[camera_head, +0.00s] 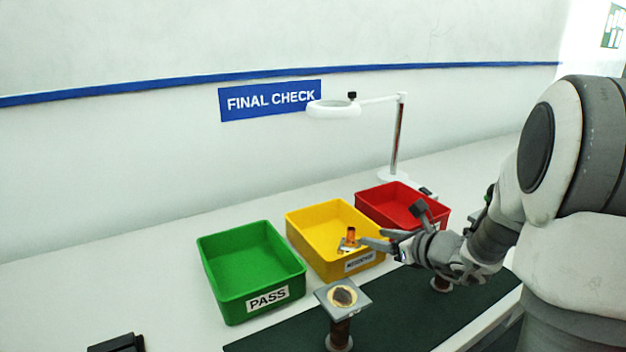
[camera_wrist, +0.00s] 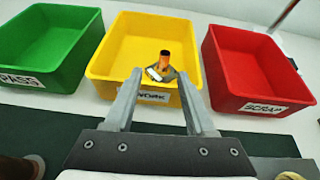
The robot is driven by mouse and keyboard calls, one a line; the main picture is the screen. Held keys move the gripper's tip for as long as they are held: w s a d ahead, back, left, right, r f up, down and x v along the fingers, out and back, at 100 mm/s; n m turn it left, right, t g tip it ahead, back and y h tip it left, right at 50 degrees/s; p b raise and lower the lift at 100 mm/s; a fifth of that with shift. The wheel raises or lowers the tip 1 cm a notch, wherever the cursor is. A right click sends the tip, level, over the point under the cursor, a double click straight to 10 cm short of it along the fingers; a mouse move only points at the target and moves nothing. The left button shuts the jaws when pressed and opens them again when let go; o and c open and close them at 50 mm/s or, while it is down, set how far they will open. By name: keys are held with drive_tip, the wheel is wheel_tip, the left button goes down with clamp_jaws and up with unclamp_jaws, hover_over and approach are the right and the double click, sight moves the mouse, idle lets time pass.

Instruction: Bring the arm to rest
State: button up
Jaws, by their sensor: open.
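My gripper (camera_head: 372,239) reaches in from the right at the front edge of the yellow bin (camera_head: 305,224). In the wrist view its two fingers (camera_wrist: 158,100) are spread apart with nothing held between them. Beyond the fingertips, a small part with an orange and dark cylinder on a metal plate (camera_wrist: 162,66) lies inside the yellow bin. My arm comes down from the upper right in the head view and covers some of the red bin's front.
The green PASS bin (camera_head: 247,266) stands left of the yellow bin, and the red bin (camera_head: 397,196) right. A stand with a square plate (camera_head: 343,297) is on the dark green mat (camera_head: 395,323). A ring lamp (camera_head: 334,108) on a post stands behind.

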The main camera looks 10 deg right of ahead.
drive_tip(key=s+a+r+n+g+p, duration=0.1)
drive_tip(key=s+a+r+n+g, duration=0.1)
drive_tip(key=s+a+r+n, duration=0.1)
drive_tip(key=s+a+r+n+g+y+p, duration=0.1)
drive_tip(key=s+a+r+n+g, duration=0.1)
drive_tip(key=s+a+n, duration=0.4)
drive_tip(key=s+a+r+n+g+y+p, duration=0.1)
drive_tip(key=s+a+r+n+g+p, duration=0.1)
drive_tip(key=s+a+r+n, duration=0.2)
drive_tip(key=shift+s+a+r+n, duration=0.1)
drive_tip(key=shift+s+a+n, duration=0.1)
drive_tip(key=shift+a+n, duration=0.35)
drive_tip(key=shift+s+a+r+n, duration=0.15)
drive_tip(key=shift+a+n, duration=0.1)
drive_tip(key=shift+n, duration=0.6)
drive_tip(key=s+d+r+n+h+p, duration=0.2)
drive_tip(key=s+d+r+n+h, duration=0.1)
drive_tip(key=s+n, duration=0.4)
drive_tip(key=s+d+r+n+h+p, duration=0.2)
drive_tip(key=s+n+h, duration=0.2)
drive_tip(key=s+n, duration=0.3)
drive_tip(key=shift+s+d+r+n+g, duration=0.3)
drive_tip(key=shift+s+d+r+n, duration=0.1)
drive_tip(key=shift+n, duration=0.2)
